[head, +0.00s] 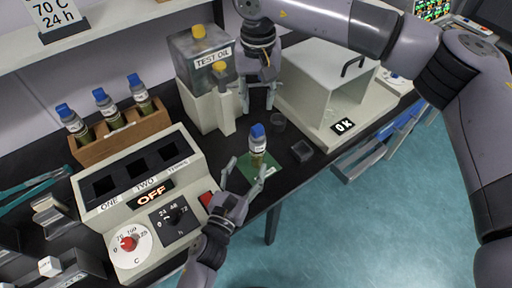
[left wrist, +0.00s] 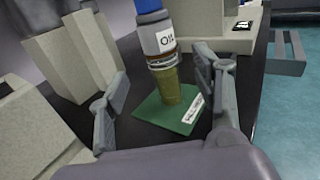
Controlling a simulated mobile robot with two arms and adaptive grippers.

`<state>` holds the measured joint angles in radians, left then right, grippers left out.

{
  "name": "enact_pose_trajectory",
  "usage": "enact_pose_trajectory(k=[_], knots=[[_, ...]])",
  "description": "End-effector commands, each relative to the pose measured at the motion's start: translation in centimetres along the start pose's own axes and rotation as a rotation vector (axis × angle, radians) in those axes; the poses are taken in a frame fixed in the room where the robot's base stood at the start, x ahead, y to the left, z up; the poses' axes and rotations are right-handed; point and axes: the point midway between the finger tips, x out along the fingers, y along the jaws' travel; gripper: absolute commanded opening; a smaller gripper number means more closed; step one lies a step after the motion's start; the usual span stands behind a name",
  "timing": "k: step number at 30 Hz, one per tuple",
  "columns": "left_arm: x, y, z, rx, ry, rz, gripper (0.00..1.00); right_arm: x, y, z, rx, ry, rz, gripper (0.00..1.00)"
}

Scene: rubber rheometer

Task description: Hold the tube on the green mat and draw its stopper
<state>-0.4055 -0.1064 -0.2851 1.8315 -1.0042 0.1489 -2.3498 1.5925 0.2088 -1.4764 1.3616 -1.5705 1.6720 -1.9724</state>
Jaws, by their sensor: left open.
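The tube (head: 257,146) stands upright on the green mat (head: 273,172), with a blue stopper (head: 257,130) in its top. In the left wrist view the tube (left wrist: 160,45) has a white label reading "OIL" and yellowish liquid at the bottom; its blue stopper (left wrist: 148,6) is cut by the top edge. My left gripper (head: 245,175) is open, with its fingers on either side of the tube and apart from it. The left wrist view also shows its open fingers (left wrist: 162,92). My right gripper (head: 258,93) points down above and behind the tube, its fingers apart and empty.
A block heater (head: 140,205) reading "OFF" stands left of the mat. A wooden rack (head: 122,138) holds 3 blue-stoppered tubes. A test oil tank (head: 205,62) stands behind.

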Motion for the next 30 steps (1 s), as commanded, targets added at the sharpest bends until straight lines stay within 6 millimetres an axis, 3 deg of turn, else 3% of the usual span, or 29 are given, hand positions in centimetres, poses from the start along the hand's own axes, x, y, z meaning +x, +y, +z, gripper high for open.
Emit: enact_pose_trajectory(k=[6,12,26,30], knots=[[4.4,0.0,0.0,0.002,-0.002,-0.001,0.60,0.0,0.0,0.0,0.000,0.000,0.000,0.33],[7.0,0.0,0.0,0.000,0.000,-0.001,0.60,0.0,0.0,0.0,0.000,0.000,0.000,0.33],[8.1,0.0,0.0,0.000,0.001,0.000,0.60,0.0,0.0,0.0,0.000,0.000,0.000,0.33],[8.1,0.0,0.0,0.000,0.001,0.000,0.50,0.0,0.0,0.0,0.000,0.000,0.000,0.33]])
